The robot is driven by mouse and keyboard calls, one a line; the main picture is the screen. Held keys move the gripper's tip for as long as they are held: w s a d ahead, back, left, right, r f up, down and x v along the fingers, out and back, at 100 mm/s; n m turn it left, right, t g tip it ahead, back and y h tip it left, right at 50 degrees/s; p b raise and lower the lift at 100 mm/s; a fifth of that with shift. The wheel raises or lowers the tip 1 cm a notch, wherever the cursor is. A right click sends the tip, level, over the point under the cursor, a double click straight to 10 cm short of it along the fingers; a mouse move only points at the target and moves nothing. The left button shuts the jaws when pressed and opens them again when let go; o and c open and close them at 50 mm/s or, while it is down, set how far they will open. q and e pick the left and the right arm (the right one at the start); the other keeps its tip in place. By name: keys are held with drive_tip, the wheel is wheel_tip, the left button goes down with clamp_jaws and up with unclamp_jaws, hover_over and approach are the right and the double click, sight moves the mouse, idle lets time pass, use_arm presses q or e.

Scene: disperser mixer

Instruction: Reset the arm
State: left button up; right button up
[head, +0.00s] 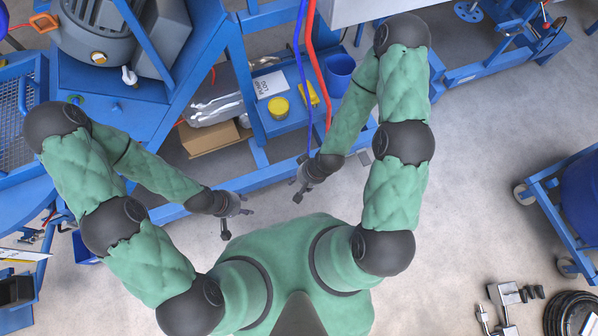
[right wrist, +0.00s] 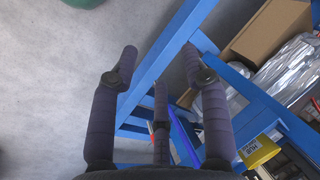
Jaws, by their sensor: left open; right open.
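My left gripper (head: 232,215) is in the head view, left of centre, in front of the blue frame's lower beam. It is open and I see nothing in it. My right gripper (head: 299,188) is near the middle of the head view, close to the blue frame's near edge. In the right wrist view its fingers (right wrist: 160,75) are spread apart with nothing between them. Both arms are bent, with the forearms pointing inward toward my body.
A blue machine frame (head: 265,176) spans the front. Red and blue hoses (head: 318,75) hang near my right forearm. A blue cart (head: 555,205) stands right; floor (head: 470,160) between is clear.

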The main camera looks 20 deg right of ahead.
drive_tip(key=shift+s+a+f+g, duration=0.1)
drive_tip(key=shift+s+a+g, duration=0.25)
drive_tip(key=shift+s, duration=0.35)
drive_tip(key=shift+s+a+g, duration=0.25)
drive_tip(key=shift+s+a, duration=0.15)
drive_tip(key=shift+s, duration=0.3)
